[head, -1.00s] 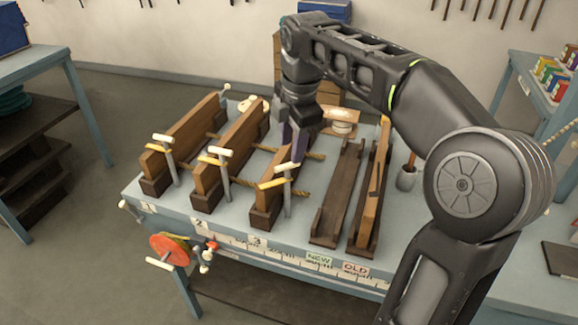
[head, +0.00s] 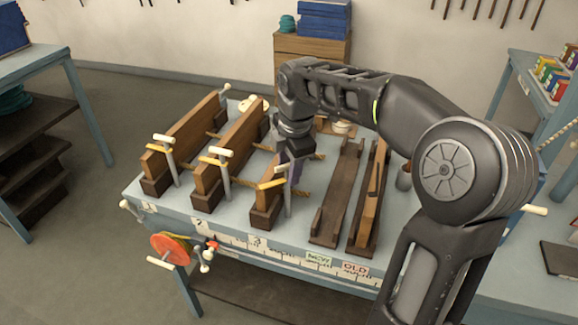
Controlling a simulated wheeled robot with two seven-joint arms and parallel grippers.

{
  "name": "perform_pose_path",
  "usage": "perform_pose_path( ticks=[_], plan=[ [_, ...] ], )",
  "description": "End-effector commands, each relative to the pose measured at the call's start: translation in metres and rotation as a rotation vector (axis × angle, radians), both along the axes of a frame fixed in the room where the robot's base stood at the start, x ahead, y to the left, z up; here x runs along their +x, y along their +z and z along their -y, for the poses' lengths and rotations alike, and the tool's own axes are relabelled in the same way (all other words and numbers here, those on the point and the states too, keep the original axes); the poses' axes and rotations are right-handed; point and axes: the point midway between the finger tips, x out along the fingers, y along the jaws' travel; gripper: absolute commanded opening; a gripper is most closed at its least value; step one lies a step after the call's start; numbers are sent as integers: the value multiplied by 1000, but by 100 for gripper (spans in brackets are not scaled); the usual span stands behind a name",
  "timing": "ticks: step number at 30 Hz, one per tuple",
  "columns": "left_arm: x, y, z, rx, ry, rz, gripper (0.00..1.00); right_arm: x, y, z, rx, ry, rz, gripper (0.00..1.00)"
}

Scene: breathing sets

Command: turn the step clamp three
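Step clamp three (head: 287,199) stands at the front of the third wooden board (head: 268,192), behind the label 3. Its post and yellowish crossbar (head: 271,184) show, but its pale top handle is mostly covered by my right gripper. My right gripper (head: 293,172) points down at the top of this clamp, its purple fingers at handle height. I cannot tell whether the fingers are apart or closed on the handle. My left gripper is not in view.
Two similar clamps stand at left, clamp one (head: 170,165) and clamp two (head: 224,178). Two dark trays, the NEW one (head: 337,195) and the OLD one (head: 360,245), lie to the right. A red reel (head: 171,249) hangs at the bench's front edge.

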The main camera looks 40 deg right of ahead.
Motion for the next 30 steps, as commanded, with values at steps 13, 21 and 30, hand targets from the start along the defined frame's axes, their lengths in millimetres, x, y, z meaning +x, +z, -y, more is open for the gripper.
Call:
perform_pose_path(
  ticks=[13, 21, 30],
  plan=[
    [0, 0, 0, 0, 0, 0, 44, 0, 0, 0, 0, 0, 0, 4],
    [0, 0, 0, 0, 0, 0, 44, 0, 1, 0, 0, 0, 1, 0],
    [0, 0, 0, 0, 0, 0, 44, 1, 1, 0, 0, 0, 2, 0]
  ],
)
